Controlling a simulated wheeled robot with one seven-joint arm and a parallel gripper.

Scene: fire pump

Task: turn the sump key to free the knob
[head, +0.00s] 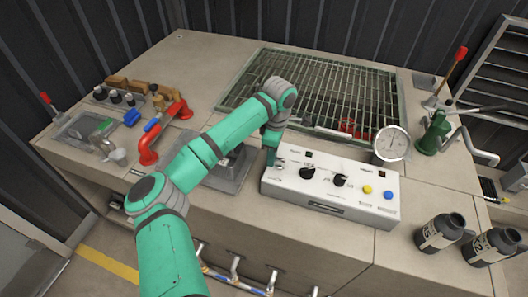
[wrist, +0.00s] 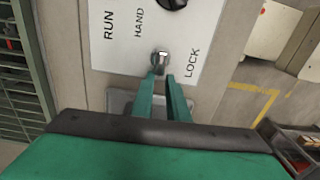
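The sump key (wrist: 161,58) is a small silver piece in a lock on the pale control panel (head: 330,207), between the words HAND and LOCK in the wrist view. My gripper (wrist: 163,74) has its two green fingertips right at the key, with a narrow gap between them. I cannot tell whether they press on it. In the head view my gripper (head: 272,160) is at the panel's left end and hides most of the key. The nearest black knob (head: 307,172) is just right of it, and its edge shows in the wrist view (wrist: 173,3).
A second black knob (head: 340,180), a yellow button (head: 367,189) and a blue button (head: 388,195) are farther right on the panel. A gauge (head: 392,143) stands behind its right end. A metal grating (head: 310,90) lies behind. Two dark bottles (head: 440,232) stand at the right.

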